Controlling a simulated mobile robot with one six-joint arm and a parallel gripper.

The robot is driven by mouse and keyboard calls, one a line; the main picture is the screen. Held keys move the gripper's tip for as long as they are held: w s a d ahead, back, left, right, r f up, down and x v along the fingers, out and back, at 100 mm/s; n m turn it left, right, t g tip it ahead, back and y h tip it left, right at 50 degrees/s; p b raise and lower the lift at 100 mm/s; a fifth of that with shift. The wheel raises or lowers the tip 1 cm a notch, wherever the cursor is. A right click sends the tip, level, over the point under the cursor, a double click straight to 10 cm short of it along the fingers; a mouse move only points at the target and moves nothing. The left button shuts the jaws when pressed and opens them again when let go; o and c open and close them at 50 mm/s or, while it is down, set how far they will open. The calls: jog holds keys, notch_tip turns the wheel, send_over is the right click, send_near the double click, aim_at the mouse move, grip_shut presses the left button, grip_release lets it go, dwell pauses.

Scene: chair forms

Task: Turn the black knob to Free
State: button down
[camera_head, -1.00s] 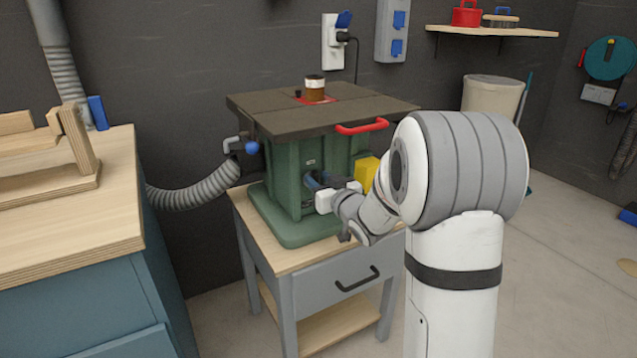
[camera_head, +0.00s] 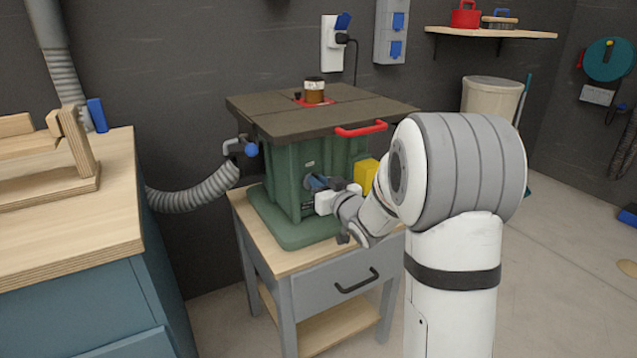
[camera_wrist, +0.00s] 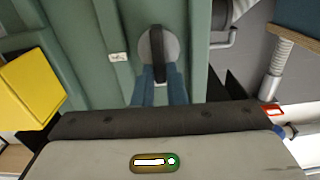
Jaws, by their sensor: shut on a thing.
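The black knob (camera_wrist: 157,45) is a bar on a round grey disc on the green machine body (camera_wrist: 95,25). In the wrist view the bar stands nearly upright in the picture. My gripper (camera_wrist: 159,75) has its two blue fingers on either side of the bar's lower end, shut on it. In the head view my gripper (camera_head: 316,184) reaches the front of the green machine under its dark table top, and it hides the knob there. A small white label (camera_wrist: 117,57) sits on the body beside the knob; its text is too small to read.
A yellow box (camera_head: 366,174) is on the machine right of my gripper. A red handle (camera_head: 361,129) sticks out from the table top (camera_head: 300,118) above. The machine stands on a small cabinet (camera_head: 345,276). A grey hose (camera_head: 195,192) is at the left.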

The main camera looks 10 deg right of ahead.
jog(key=shift+w+d+f+m+p, duration=0.1)
jog(key=shift+d+f+m+p, duration=0.2)
jog(key=shift+m+p, duration=1.9)
jog(key=shift+w+d+f+m+p, duration=0.1)
jog(key=shift+d+f+m+p, duration=0.45)
jog(key=shift+m, duration=3.05)
jog(key=shift+w+f+m+p, duration=0.1)
jog(key=shift+m+p, duration=1.55)
jog(key=shift+m, duration=1.25)
jog(key=c, duration=1.5)
grip_release()
jog(key=shift+o, duration=0.2)
jog(key=p+v, duration=0.1)
jog(key=v, duration=0.7)
